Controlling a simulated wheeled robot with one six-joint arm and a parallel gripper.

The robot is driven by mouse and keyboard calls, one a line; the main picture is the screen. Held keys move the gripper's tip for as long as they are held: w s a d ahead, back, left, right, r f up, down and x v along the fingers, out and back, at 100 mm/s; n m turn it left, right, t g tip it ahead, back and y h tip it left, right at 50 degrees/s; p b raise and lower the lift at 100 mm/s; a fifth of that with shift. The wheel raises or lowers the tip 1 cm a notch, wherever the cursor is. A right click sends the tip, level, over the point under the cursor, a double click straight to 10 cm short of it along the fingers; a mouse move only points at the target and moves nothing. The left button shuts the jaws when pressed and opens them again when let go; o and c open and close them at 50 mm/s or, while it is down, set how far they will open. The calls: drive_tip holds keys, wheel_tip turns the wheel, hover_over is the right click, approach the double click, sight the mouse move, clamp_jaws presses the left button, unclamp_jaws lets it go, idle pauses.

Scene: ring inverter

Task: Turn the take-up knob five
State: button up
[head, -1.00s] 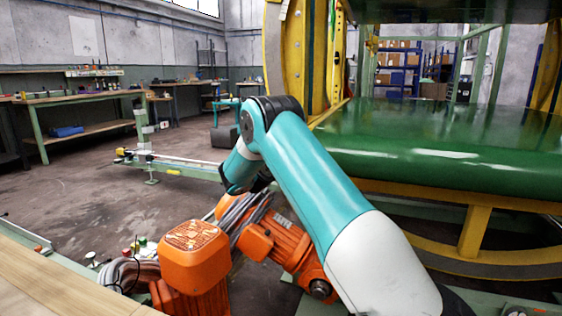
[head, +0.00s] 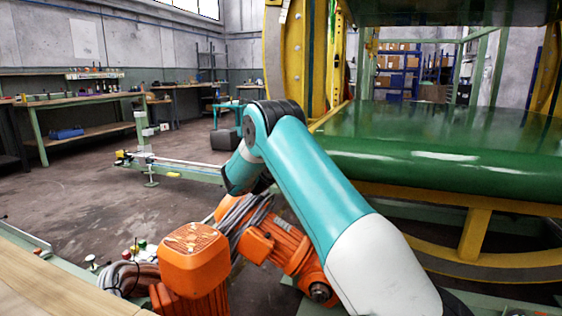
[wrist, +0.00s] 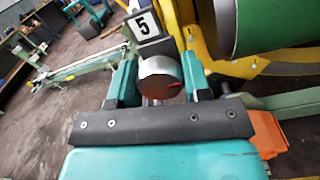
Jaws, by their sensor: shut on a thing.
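The take-up knob (wrist: 158,77) is a round grey metal knob with a red mark on its face, seen in the wrist view. A white plate with a black number 5 (wrist: 143,24) stands just behind it. My gripper (wrist: 156,84) is shut on the knob, with one teal finger on each side. In the head view my teal arm hides the knob, the plate and the gripper.
An orange motor (head: 193,258) and a second orange motor unit (head: 290,255) sit low near my arm. The big yellow ring frame (head: 292,60) and green roller bed (head: 440,150) stand to the right. The floor (head: 70,205) at left is mostly clear.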

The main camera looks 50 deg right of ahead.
drive_tip(key=m+p, duration=0.1)
drive_tip(key=m, duration=0.4)
drive_tip(key=shift+p, duration=0.35)
drive_tip(key=m, duration=0.5)
drive_tip(key=shift+s+f+m+b, duration=0.1)
drive_tip(key=shift+f+m+b, duration=0.05)
drive_tip(key=shift+m+b, duration=0.2)
drive_tip(key=m+b, duration=0.2)
drive_tip(key=m, duration=0.3)
drive_tip(key=shift+f+m, duration=0.1)
drive_tip(key=shift+m, duration=0.25)
drive_tip(key=m+b, duration=0.4)
drive_tip(key=m, duration=0.2)
drive_tip(key=shift+f, duration=0.1)
drive_tip(key=m+b, duration=0.5)
drive_tip(key=shift+f+m, duration=0.1)
drive_tip(key=shift+m, duration=0.3)
drive_tip(key=m+b, duration=0.6)
drive_tip(key=shift+b, duration=0.3)
drive_tip(key=m+b, duration=0.6)
drive_tip(key=shift+m, duration=0.3)
drive_tip(key=shift+m+b, duration=1.65)
drive_tip(key=shift+m, duration=0.35)
drive_tip(key=shift+r, duration=0.25)
